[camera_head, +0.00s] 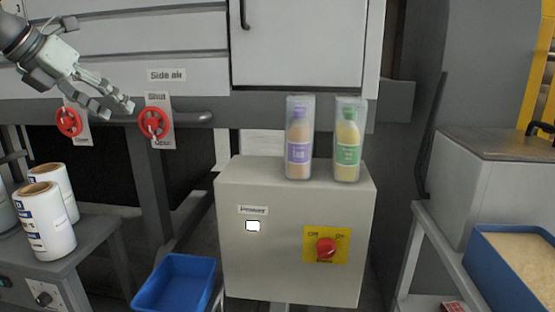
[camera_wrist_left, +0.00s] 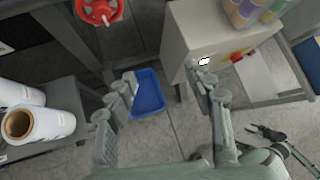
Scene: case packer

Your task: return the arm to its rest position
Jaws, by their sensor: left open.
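My left arm comes in at the upper left of the head view. Its gripper (camera_head: 118,109) is open and empty, with its fingers apart in front of the grey machine rail, near the two red valve handles. In the left wrist view the open fingers (camera_wrist_left: 163,84) reach up either side of a blue bin and hold nothing. Dark jointed parts, seemingly my right gripper (camera_wrist_left: 268,132), show small at the lower right of that view. Their jaw state is unclear.
Red valves (camera_head: 69,121) (camera_head: 154,123) sit left. Two wrapped bottles (camera_head: 299,140) (camera_head: 347,142) stand on a control box (camera_head: 280,215) with a red knob (camera_head: 326,248). White rolls (camera_head: 46,231) stand left. A blue bin (camera_head: 176,281) is low; a blue tray (camera_head: 500,270) is right.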

